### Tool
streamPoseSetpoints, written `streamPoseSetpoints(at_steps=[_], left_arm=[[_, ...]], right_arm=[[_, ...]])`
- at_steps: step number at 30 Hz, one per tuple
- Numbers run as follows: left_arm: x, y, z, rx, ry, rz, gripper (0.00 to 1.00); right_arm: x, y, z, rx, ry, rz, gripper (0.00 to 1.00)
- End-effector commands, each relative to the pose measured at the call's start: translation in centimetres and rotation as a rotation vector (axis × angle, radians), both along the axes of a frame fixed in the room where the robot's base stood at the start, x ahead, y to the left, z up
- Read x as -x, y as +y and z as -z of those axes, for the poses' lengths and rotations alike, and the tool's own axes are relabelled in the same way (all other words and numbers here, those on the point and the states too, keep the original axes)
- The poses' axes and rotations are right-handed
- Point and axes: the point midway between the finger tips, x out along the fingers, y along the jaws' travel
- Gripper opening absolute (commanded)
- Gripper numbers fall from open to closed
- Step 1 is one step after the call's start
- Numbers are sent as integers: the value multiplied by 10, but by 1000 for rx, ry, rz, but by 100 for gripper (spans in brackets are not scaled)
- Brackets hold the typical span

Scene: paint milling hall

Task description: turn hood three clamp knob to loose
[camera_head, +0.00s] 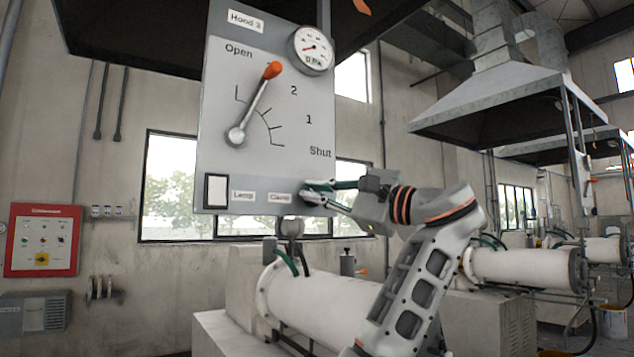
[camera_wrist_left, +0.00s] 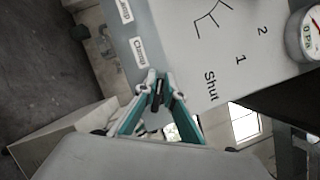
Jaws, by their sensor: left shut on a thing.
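The grey Hood 3 panel (camera_head: 225,165) hangs in the middle of the head view. My left gripper (camera_head: 312,193) is at its lower right corner, beside the Clamp label (camera_head: 279,197). In the left wrist view my left gripper (camera_wrist_left: 157,88) has its green-sided fingers closed on the small dark clamp knob (camera_wrist_left: 157,98), next to the Clamp label (camera_wrist_left: 138,52). The fingers hide most of the knob, and its turn position cannot be read. My right gripper is not in view.
On the same panel are an orange-tipped lever (camera_head: 257,100) pointing up right, a round gauge (camera_head: 311,49) and a white lamp switch (camera_head: 216,190). A white mill cylinder (camera_head: 315,300) lies below the panel. A red control box (camera_head: 43,240) is on the left wall.

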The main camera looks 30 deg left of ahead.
Motion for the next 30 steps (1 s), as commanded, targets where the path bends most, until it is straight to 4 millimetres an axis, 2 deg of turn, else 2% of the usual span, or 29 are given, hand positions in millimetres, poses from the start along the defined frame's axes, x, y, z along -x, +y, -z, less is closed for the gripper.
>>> streamPoseSetpoints(at_steps=[1,9,18,30], left_arm=[[-3,1,0,24,-30,6,0],[-1,1,2,112,-249,6,0],[-1,2,6,179,-417,8,0],[0,3,7,206,-495,9,0]], right_arm=[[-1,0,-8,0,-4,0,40],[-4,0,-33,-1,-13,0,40],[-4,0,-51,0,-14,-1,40],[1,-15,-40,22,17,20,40]])
